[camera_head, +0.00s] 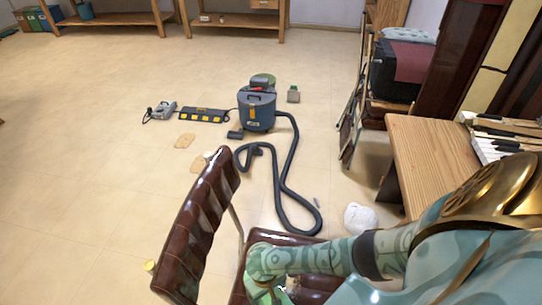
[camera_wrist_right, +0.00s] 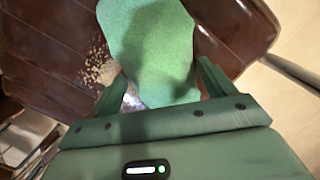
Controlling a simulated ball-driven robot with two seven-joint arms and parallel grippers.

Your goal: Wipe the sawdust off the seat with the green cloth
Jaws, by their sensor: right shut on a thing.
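The brown leather seat (camera_wrist_right: 45,40) fills most of the right wrist view. In the head view its far edge (camera_head: 262,236) shows beyond my right arm, beside the tufted backrest (camera_head: 200,220). The green cloth (camera_wrist_right: 150,40) is between the fingers of my right gripper (camera_wrist_right: 160,88) and spreads forward over the seat. My right gripper (camera_head: 266,284) is shut on the cloth; in the head view it is low over the seat. Pale sawdust (camera_wrist_right: 98,72) is scattered on the seat left of the cloth. Anything under the cloth is hidden. My left gripper is out of view.
A blue vacuum cleaner (camera_head: 257,112) stands on the floor, its hose (camera_head: 276,190) looping close to the chair. A power strip (camera_head: 205,115) lies left of it. A wooden bench (camera_head: 445,160) with piano keys (camera_head: 490,148) is at the right. A white crumpled thing (camera_head: 360,218) lies on the floor.

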